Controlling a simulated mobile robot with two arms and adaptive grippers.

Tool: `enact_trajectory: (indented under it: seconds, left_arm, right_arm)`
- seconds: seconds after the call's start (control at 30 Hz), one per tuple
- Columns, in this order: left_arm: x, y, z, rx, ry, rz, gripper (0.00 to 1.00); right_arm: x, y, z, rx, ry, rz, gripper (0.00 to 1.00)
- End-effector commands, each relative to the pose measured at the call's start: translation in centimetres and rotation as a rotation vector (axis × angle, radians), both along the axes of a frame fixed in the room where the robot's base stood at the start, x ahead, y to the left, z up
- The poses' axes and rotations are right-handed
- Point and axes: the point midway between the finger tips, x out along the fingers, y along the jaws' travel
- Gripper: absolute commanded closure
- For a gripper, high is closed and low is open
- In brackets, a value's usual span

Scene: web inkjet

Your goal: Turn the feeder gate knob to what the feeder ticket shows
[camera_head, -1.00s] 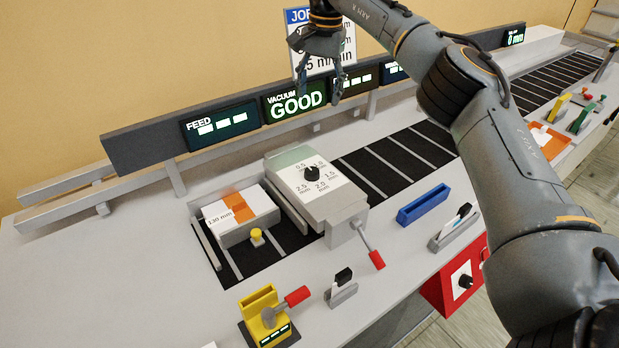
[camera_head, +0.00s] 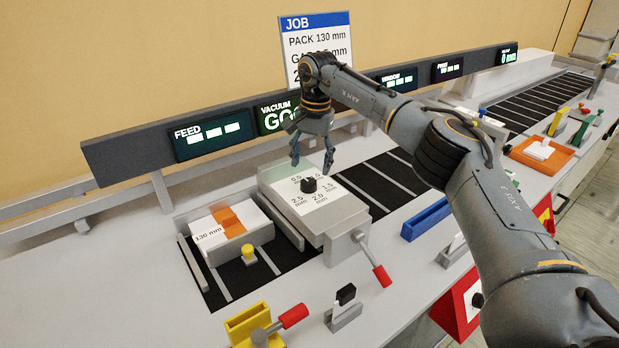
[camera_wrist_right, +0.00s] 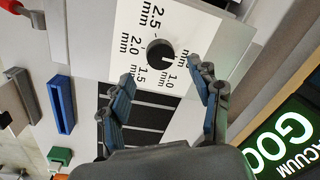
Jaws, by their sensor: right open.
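The feeder gate knob (camera_head: 308,185) is a small black dial on a white scale plate, marked from 0.5 to 2.5 mm, on top of the grey feeder gate block (camera_head: 338,222). In the right wrist view the knob (camera_wrist_right: 158,51) has a pale mark that seems to face the 1.0 mm side; its exact setting is unclear. My right gripper (camera_head: 312,166) is open, pointing down above and just behind the knob, apart from it. My left gripper is out of view.
The JOB board (camera_head: 316,22) reads PACK 130 mm; my right arm hides part of its lower lines. A red-tipped lever (camera_head: 382,275) sticks out in front of the block. A 130 mm pack stack (camera_head: 210,236) lies left. A blue tray (camera_head: 426,219) stands right.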

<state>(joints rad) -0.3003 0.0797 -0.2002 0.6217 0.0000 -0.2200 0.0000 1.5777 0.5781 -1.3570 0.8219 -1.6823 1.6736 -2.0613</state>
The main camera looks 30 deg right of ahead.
Motion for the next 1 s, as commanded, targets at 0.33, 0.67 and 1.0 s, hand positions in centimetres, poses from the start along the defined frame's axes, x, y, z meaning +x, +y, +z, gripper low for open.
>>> enact_trajectory:
  seconds: [0.33, 0.67, 1.0]
  left_arm:
    - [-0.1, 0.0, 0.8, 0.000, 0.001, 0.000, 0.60]
    - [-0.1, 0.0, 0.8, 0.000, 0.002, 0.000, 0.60]
    - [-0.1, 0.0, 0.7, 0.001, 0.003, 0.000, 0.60]
  right_arm:
    - [0.2, 0.2, -4.9, -0.001, 0.001, 0.000, 0.37]
    - [0.3, 0.2, -5.4, -0.001, -0.001, 0.000, 0.37]
    - [0.3, 0.2, -5.4, -0.001, -0.001, 0.000, 0.92]
